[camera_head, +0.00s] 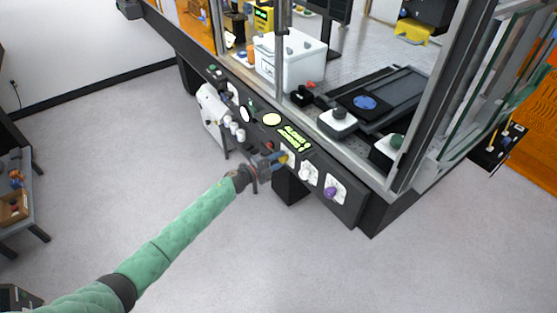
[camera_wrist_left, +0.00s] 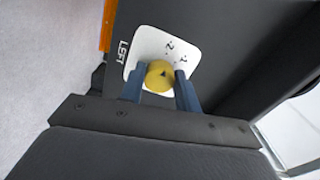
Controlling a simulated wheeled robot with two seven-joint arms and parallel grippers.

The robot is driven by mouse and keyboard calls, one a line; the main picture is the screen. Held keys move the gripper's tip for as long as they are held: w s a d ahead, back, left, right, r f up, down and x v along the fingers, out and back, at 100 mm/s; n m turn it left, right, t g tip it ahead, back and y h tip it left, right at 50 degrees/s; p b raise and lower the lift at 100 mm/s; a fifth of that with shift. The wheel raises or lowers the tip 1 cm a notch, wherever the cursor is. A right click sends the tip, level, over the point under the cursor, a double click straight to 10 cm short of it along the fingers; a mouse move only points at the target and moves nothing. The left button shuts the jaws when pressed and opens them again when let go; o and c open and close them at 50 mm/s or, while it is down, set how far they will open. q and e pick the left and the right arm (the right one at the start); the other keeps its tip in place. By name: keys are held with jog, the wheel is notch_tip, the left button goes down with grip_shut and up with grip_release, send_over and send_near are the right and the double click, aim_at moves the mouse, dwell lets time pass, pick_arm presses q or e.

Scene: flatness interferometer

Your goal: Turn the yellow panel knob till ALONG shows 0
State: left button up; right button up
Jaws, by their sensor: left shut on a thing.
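The yellow panel knob (camera_wrist_left: 160,75) sits on a white dial plate (camera_wrist_left: 140,47) marked LEFT in the left wrist view. Its small dark pointer mark shows on its face. My left gripper (camera_wrist_left: 161,79) has its two blue fingers on either side of the knob, shut on it. In the head view my left gripper (camera_head: 277,160) reaches the front panel from the left, and the yellow knob (camera_head: 284,158) shows just past its fingers. The lit yellow-green display (camera_head: 293,137) is above it; its text is too small to read surely. My right gripper is not in view.
A white knob (camera_head: 306,173) and a purple knob (camera_head: 331,193) are on the panel to the right. Round gauges (camera_head: 271,119) and white knobs lie left. Above the panel, the glass-sided enclosure holds a white box (camera_head: 290,58) and a dark stage with a blue disc (camera_head: 365,102).

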pick_arm(q)
jog(key=o, duration=1)
jog(key=shift+c, duration=0.2)
jog(key=shift+a, duration=0.1)
jog(key=shift+s+a+f, duration=0.1)
jog(key=shift+s+a, duration=0.05)
jog(key=shift+a, duration=0.05)
jog(key=b+v, duration=0.2)
jog(key=v, duration=0.5)
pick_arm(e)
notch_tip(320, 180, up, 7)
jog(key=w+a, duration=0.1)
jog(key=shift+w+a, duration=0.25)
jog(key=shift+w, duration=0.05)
pick_arm(q)
jog(key=shift+a, duration=0.1)
